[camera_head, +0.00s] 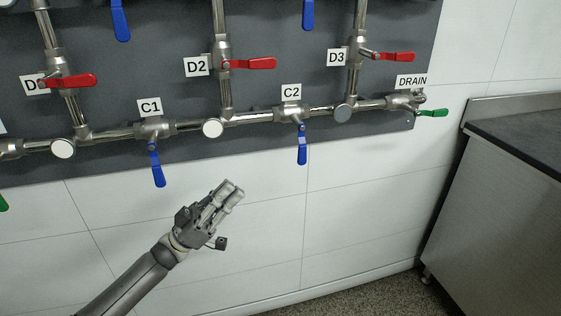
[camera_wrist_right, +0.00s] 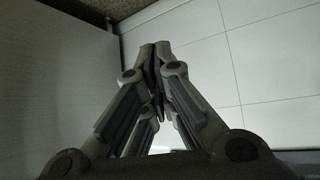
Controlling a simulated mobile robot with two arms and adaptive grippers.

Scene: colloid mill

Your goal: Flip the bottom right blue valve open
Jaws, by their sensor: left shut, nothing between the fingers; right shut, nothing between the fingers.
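The bottom right blue valve handle (camera_head: 302,144) sits under the C2 label (camera_head: 292,93) in the head view and hangs downward from the horizontal pipe. Another blue handle (camera_head: 157,167) hangs down under the C1 label (camera_head: 150,107). My left gripper (camera_head: 235,192) is shut and empty, below and to the left of the C2 handle and apart from it. My right gripper (camera_wrist_right: 158,48) shows in the right wrist view, shut and empty, with floor and white wall tiles beyond it. It does not show in the head view, and no valve shows in the wrist view.
Red handles labelled D2 (camera_head: 249,64) and D3 (camera_head: 393,57) point right above the lower pipe. A green DRAIN handle (camera_head: 432,113) is at the pipe's right end. A dark-topped counter (camera_head: 520,140) stands at the right. The white wall below the panel is clear.

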